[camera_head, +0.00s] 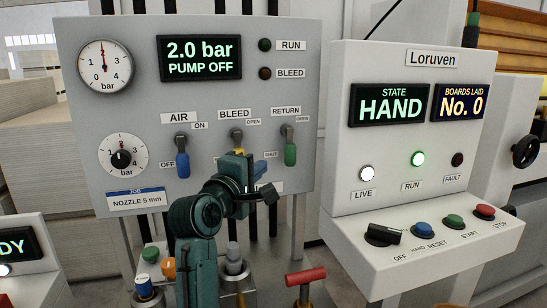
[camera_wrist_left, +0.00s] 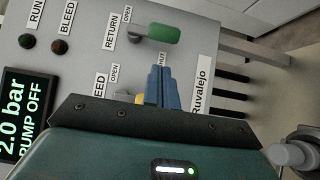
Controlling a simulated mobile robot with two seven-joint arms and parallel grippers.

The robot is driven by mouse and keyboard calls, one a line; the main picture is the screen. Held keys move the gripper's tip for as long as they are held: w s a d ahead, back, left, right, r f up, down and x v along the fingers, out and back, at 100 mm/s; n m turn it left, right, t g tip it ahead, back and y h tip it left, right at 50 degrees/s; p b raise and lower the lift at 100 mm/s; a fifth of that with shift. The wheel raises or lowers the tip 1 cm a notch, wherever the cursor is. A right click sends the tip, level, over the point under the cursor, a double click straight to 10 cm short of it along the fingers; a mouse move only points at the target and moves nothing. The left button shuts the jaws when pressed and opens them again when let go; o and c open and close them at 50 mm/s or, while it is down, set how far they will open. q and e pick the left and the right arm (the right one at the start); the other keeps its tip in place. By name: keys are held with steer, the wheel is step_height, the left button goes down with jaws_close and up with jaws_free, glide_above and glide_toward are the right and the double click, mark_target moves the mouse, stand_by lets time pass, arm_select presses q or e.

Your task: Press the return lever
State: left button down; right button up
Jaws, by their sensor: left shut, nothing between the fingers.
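The return lever (camera_head: 290,153) has a green handle and hangs downward under the RETURN label at the right of the grey panel (camera_head: 220,95). In the left wrist view the lever (camera_wrist_left: 157,33) sticks out beyond the fingers. My left gripper (camera_head: 262,167) is in front of the panel, below and left of the lever. Its blue fingers (camera_wrist_left: 163,82) are shut and empty, and a gap shows between them and the green handle. The SHUT label beside the lever is partly hidden by the fingers in the wrist view.
The blue air lever (camera_head: 182,163) and the yellow bleed lever (camera_head: 237,138) are on the same panel; my gripper partly covers the bleed lever's area. The panel display (camera_head: 200,58) reads 2.0 bar, PUMP OFF. The Loruven console (camera_head: 420,215) stands at the right.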

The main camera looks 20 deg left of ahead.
mark_target(289, 145)
arm_select(q)
steer(key=shift+w+d+p, duration=0.2)
steer(key=shift+w+d, duration=0.05)
steer(key=shift+w, duration=1.7)
steer(key=shift+w+d+p, duration=0.15)
steer(key=shift+w+d, duration=0.05)
steer(key=shift+w, duration=1.7)
arm_select(e)
steer(key=shift+w+r, duration=0.1)
steer(key=shift+r, duration=0.1)
arm_select(q)
steer(key=shift+f, duration=0.1)
arm_select(e)
steer(key=shift+d, duration=0.15)
